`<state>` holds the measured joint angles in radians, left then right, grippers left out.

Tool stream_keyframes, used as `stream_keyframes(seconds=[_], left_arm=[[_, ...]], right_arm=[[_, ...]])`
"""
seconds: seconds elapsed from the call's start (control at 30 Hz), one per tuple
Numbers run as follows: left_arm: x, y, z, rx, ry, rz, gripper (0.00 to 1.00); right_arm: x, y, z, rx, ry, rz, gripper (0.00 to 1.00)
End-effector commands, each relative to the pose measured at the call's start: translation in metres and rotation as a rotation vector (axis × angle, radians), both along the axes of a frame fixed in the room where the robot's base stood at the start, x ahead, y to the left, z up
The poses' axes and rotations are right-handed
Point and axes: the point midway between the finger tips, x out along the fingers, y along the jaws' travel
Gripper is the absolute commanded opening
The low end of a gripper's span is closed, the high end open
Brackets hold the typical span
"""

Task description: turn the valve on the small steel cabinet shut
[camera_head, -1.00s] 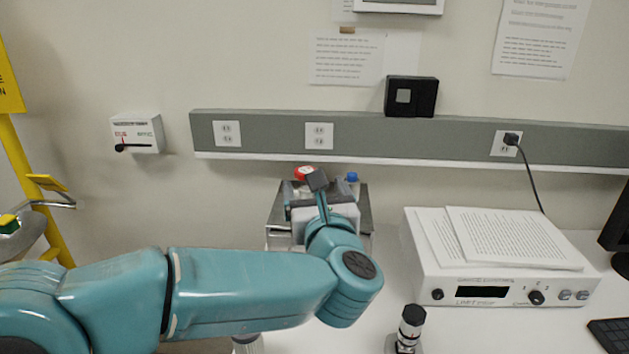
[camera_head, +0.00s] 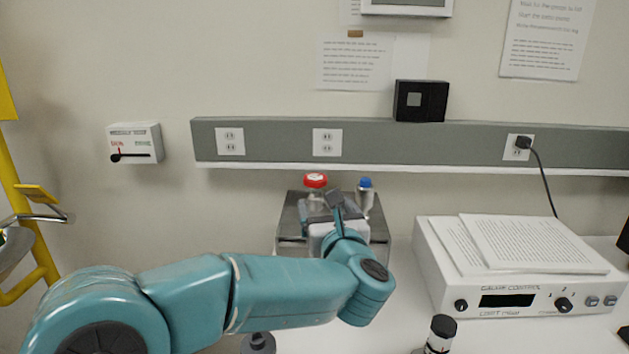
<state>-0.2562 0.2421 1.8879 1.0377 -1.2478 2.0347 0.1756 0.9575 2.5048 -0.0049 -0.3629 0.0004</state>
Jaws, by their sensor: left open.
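The small steel cabinet (camera_head: 290,222) stands on the white bench against the wall. I cannot make out a valve on it; my left arm and gripper cover much of its front. My left gripper (camera_head: 336,198) is open, at the cabinet, and in the picture overlaps its upper front. I see no object between its fingers, and cannot tell whether it touches the cabinet. My right gripper is not in view.
A red-capped bottle (camera_head: 315,182) and a blue-capped bottle (camera_head: 365,195) stand on the cabinet, close to the gripper. A control box with papers (camera_head: 510,290) is at right. A black-topped object (camera_head: 441,333) stands in front. A wall box (camera_head: 135,144) is at left.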

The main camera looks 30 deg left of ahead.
Motion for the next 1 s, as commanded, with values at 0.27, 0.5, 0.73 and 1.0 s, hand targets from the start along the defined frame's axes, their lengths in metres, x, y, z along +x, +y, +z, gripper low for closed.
stream_keyframes(seconds=[0.27,0.5,0.73,1.0], left_arm=[[0.05,0.05,0.003,0.0,0.003,0.001,0.82],[0.082,0.081,0.002,-0.001,0.002,-0.003,0.82],[0.093,0.092,0.001,0.0,0.0,-0.005,0.82],[0.093,0.092,0.0,-0.001,-0.001,-0.005,0.72]], right_arm=[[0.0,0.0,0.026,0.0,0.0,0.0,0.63],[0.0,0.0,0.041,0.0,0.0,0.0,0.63],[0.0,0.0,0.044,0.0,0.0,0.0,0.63],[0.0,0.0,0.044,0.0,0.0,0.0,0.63]])
